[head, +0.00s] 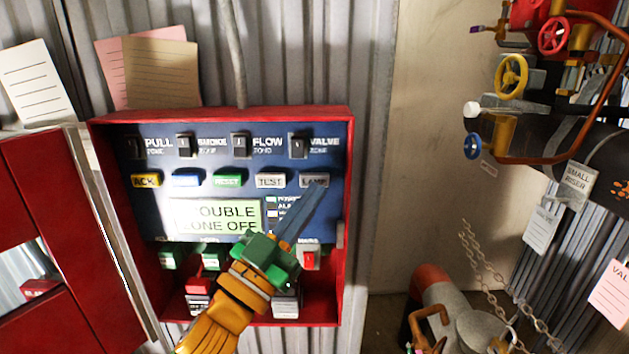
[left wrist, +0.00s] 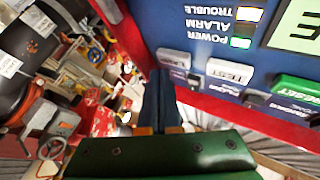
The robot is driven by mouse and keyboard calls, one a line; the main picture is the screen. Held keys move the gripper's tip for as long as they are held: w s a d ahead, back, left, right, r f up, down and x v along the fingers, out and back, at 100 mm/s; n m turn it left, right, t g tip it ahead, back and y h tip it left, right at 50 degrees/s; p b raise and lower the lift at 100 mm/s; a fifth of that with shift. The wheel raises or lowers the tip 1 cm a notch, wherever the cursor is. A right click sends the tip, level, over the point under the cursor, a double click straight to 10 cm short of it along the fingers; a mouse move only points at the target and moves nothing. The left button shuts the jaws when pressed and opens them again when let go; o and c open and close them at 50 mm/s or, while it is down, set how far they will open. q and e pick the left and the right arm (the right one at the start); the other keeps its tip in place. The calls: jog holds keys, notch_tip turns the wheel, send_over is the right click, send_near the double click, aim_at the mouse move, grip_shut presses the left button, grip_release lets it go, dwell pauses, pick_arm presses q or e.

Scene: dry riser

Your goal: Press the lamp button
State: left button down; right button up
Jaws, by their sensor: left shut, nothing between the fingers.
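The lamp button (head: 314,181) is a pale grey key at the right end of the button row on the blue panel. It also shows in the left wrist view (left wrist: 173,58), where the panel appears upside down. My left gripper (head: 319,189) is shut and empty, its blue fingers reaching up and right across the panel. In the head view the fingertips overlap the lower right of the lamp button. In the left wrist view the shut fingers (left wrist: 160,82) end just beside the button. I cannot tell whether they touch it.
The test button (head: 270,181) and the green reset button (head: 228,180) sit left of the lamp button. A red box frame (head: 347,150) surrounds the panel. A lit display (head: 215,216) is below. Red and yellow valve wheels (head: 511,76) and pipes are at the right.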

pick_arm(q)
jog(key=s+p, duration=0.1)
jog(key=s, duration=0.4)
dwell(0.7)
